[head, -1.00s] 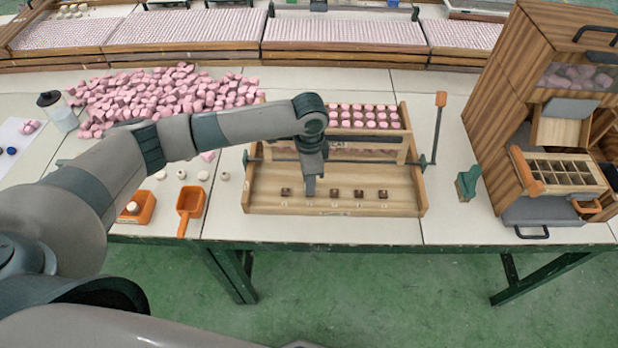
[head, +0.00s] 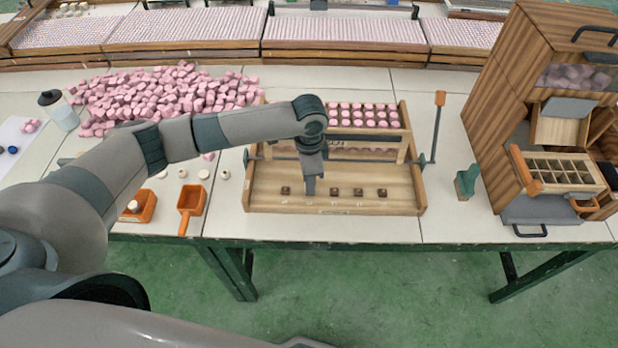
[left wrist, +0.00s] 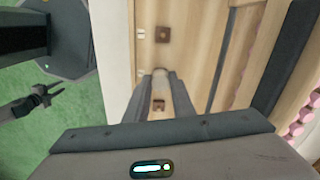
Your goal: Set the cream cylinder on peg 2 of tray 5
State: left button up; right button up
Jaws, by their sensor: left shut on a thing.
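The wooden tray (head: 270,208) stands on the table with a row of small brown pegs along its front. My left gripper (head: 309,192) points down into it, in the row between the leftmost visible peg (head: 285,190) and the peg to its right (head: 334,192). It covers the second peg place in the head view. In the left wrist view its fingers (left wrist: 160,92) are shut on a pale piece, the cream cylinder (left wrist: 160,76), largely hidden between them. A brown peg (left wrist: 158,105) shows between the fingers; I cannot tell whether the cylinder touches a peg.
A rack of pink cylinders (head: 365,115) spans the tray's back. Loose cream pieces (head: 203,174), an orange scoop (head: 190,203) and an orange box (head: 148,208) lie left of the tray. A pink heap (head: 160,95) lies behind. A wooden cabinet (head: 500,85) stands right.

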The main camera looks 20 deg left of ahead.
dwell(0.3)
pick_arm(q)
jog(key=o, duration=1.6)
jog(key=shift+r, duration=0.1)
jog(key=shift+r+p, duration=2.9)
jog(key=shift+p, duration=0.25)
jog(key=shift+r, duration=0.15)
jog(key=shift+r, duration=0.2)
notch_tip(320, 180, up, 17)
jog(key=b, duration=0.4)
jog(key=shift+f+b, duration=0.15)
jog(key=shift+b, duration=0.25)
